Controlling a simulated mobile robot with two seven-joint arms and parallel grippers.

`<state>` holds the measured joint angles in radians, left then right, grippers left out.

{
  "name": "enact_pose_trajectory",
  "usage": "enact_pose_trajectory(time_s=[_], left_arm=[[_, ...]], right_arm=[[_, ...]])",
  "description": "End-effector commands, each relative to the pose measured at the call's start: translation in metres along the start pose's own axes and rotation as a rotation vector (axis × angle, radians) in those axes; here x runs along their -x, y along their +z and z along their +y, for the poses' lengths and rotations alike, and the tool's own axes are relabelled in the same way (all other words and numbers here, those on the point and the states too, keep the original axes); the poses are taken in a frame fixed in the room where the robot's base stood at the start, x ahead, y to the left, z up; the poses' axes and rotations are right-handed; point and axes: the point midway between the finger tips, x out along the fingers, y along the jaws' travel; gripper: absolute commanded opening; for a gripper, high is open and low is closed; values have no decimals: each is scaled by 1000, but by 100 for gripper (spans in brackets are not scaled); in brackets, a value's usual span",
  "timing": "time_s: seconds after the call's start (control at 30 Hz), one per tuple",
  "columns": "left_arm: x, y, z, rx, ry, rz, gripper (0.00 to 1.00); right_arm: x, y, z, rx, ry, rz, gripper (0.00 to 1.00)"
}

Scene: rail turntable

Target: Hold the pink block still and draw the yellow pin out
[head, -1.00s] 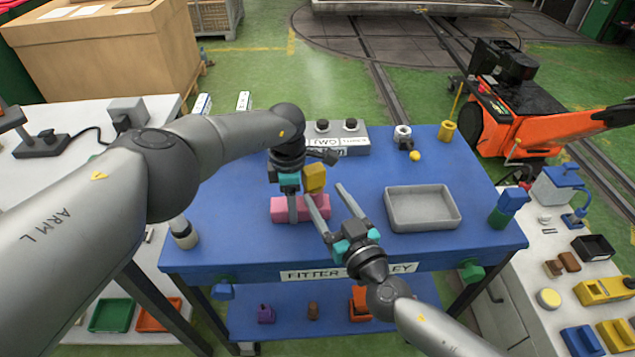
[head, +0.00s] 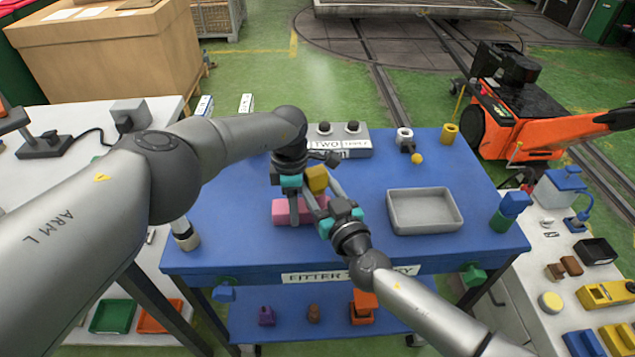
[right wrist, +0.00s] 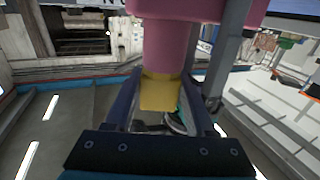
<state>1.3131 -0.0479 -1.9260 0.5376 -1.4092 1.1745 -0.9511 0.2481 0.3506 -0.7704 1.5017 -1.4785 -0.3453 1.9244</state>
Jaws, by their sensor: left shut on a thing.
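The pink block (head: 281,212) lies on the blue table, left of its middle. My left gripper (head: 294,213) comes down over it from above and is shut on it. The yellow pin (head: 317,178) shows as a blocky yellow end just beyond the block's right part. My right gripper (head: 318,181) is open, with one finger on each side of the yellow end. In the right wrist view, the yellow pin (right wrist: 160,93) sits between the fingers with gaps beside it, and a pink part (right wrist: 166,45) is beyond it. The pin's inner part is hidden.
A grey tray (head: 425,228) stands to the right on the blue table (head: 360,250). A grey box with two black knobs (head: 338,140), a yellow cylinder (head: 449,132) and a small yellow ball (head: 417,159) are at the back.

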Motion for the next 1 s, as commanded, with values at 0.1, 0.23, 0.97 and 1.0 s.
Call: enact_pose_trajectory(time_s=[0.1,0.23,0.97,1.0], left_arm=[[0,-1,1,1,1,3,0],[0,-2,1,1,1,3,0],[0,-2,1,2,1,3,0],[0,-2,1,2,1,3,0]], right_arm=[[0,0,2,1,5,0,36],[0,0,2,1,6,0,22],[0,1,5,3,11,-1,10],[0,1,5,3,11,-1,5]])
